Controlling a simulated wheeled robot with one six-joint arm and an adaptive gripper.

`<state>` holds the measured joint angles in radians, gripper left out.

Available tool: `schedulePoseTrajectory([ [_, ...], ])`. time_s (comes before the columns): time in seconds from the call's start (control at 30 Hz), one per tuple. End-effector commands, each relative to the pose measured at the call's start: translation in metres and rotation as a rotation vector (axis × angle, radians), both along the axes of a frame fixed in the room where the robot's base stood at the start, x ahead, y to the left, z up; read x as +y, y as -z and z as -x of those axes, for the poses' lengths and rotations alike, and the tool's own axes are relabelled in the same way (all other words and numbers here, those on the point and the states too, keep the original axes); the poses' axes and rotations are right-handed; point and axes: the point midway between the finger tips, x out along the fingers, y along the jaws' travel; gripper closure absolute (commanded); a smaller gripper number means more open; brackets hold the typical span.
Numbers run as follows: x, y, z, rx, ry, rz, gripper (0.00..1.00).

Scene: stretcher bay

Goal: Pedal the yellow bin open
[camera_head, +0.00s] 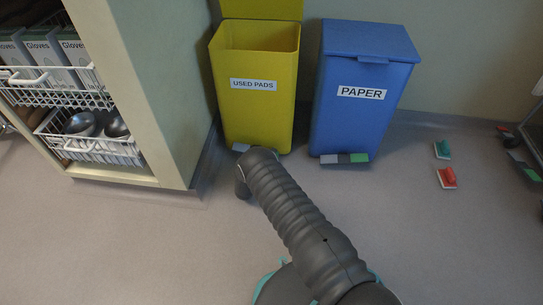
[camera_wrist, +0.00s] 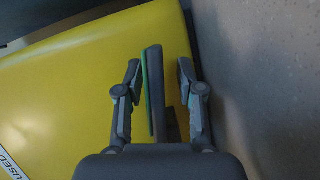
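The yellow bin (camera_head: 249,112), labelled "USED PADS", stands against the back wall. Its lid (camera_head: 262,9) is raised and the inside shows. A light grey end of its pedal (camera_head: 240,147) shows at the foot; my arm hides the rest. In the wrist view the yellow bin (camera_wrist: 75,85) fills the left side. The dark pedal with a green edge (camera_wrist: 154,90) lies between the fingers of my gripper (camera_wrist: 158,68). The fingers are apart, with a visible gap on each side of the pedal. In the head view my gripper is mostly hidden by my arm.
A blue bin (camera_head: 363,95) labelled "PAPER" stands to the right, lid shut, with its own pedal (camera_head: 344,158). A green block (camera_head: 442,149) and a red block (camera_head: 447,178) lie on the floor farther right. A shelf unit (camera_head: 150,85) with wire baskets stands left.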

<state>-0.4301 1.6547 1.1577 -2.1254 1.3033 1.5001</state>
Motion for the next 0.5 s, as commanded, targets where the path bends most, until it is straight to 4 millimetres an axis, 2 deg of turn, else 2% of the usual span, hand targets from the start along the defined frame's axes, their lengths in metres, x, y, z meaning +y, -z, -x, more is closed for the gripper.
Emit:
schedulePoseTrajectory([
  [0.17, 0.008, -0.001, 0.013, 0.002, -0.001, 0.0, 0.62],
  [0.5, 0.042, -0.007, 0.069, 0.001, -0.003, 0.001, 0.62],
])
